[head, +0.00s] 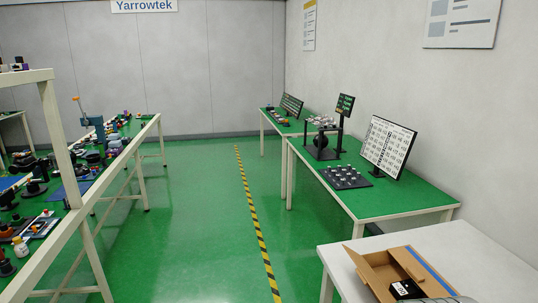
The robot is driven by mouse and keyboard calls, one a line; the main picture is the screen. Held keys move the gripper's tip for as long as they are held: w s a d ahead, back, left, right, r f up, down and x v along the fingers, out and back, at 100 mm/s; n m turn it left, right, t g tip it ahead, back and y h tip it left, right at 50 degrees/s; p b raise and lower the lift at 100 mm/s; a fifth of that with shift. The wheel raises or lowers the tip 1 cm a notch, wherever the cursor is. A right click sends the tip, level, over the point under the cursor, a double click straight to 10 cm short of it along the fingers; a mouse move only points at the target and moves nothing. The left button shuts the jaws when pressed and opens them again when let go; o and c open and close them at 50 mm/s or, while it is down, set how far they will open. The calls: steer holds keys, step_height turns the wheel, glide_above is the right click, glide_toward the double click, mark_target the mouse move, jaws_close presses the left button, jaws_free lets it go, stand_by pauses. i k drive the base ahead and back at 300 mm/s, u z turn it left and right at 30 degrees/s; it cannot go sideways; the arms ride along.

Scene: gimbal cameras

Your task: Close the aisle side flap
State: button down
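An open cardboard box (378,262) sits on the white table at the bottom right. Its aisle side flap (362,270) is on the left and stands open, leaning out toward the aisle. Another flap on the right (428,268) is also open and carries a blue strip along it. A black item with a white label (403,288) lies inside the box. The near part of the box is cut off by the bottom edge of the picture. I do not make out my gripper in this view.
Grey rounded shapes (450,299) show at the bottom edge by the box; I cannot tell what they are. The white table (480,247) is bare behind the box. A green-topped table (408,200) stands beyond. The aisle floor (200,230) is clear, with a striped line (255,215).

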mark_target(368, 277)
steer(key=z, duration=0.45)
steer(key=k, duration=0.8)
steer(key=u, duration=0.5)
steer(key=k, duration=0.55)
steer(key=u, duration=0.65)
steer(key=i, duration=1.35)
steer(key=z, duration=0.35)
